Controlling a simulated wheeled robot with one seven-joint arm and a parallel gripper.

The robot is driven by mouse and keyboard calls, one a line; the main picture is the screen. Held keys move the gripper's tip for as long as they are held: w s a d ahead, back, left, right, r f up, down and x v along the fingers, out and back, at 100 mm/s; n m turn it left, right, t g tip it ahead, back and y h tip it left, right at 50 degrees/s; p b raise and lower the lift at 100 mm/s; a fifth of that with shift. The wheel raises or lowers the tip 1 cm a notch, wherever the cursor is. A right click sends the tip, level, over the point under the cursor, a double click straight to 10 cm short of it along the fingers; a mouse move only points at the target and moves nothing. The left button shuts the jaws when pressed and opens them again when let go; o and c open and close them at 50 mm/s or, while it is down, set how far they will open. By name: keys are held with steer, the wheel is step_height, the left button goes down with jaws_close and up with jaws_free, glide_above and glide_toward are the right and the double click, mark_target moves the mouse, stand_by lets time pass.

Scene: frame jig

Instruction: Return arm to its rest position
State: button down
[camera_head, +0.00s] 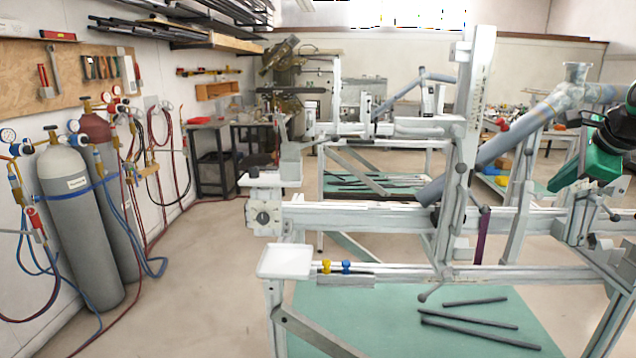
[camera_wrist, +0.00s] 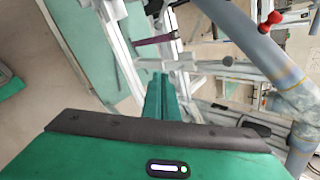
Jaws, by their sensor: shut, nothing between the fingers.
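My gripper (camera_wrist: 160,76) shows in the wrist view as two green fingers closed together, with nothing between them. In the head view my gripper (camera_head: 553,186) is at the right edge, green and black, pointing down and to the left. It is in front of the right part of the frame jig (camera_head: 340,220). A thick grey-blue tube (camera_head: 500,143) slants across the jig just left of my gripper. The tube also shows at the upper right of the wrist view (camera_wrist: 248,42). I cannot tell how far the fingers are from the jig.
A white tray (camera_head: 285,262) sits at the jig's left end. A purple strap (camera_head: 483,235) hangs on the jig near my gripper. Several dark rods lie on the green lower shelf (camera_head: 330,310). Gas cylinders (camera_head: 75,220) stand at the left wall. The floor between is open.

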steer(key=s+a+f+n+g, duration=0.2)
steer(key=s+a+f+n, duration=0.2)
steer(key=s, duration=0.6)
steer(key=s+a+f+n+g+y, duration=0.1)
steer(key=s+a+f+n+g, duration=0.2)
steer(key=s+a+f+n, duration=0.2)
steer(key=s+a+f+n+g, duration=0.3)
steer(key=s+f+n, duration=0.6)
steer(key=s, duration=0.6)
step_height(320, 180, down, 3)
steer(key=shift+s+a+r, duration=0.15)
steer(key=shift+s+a, duration=0.2)
steer(key=shift+a, duration=0.45)
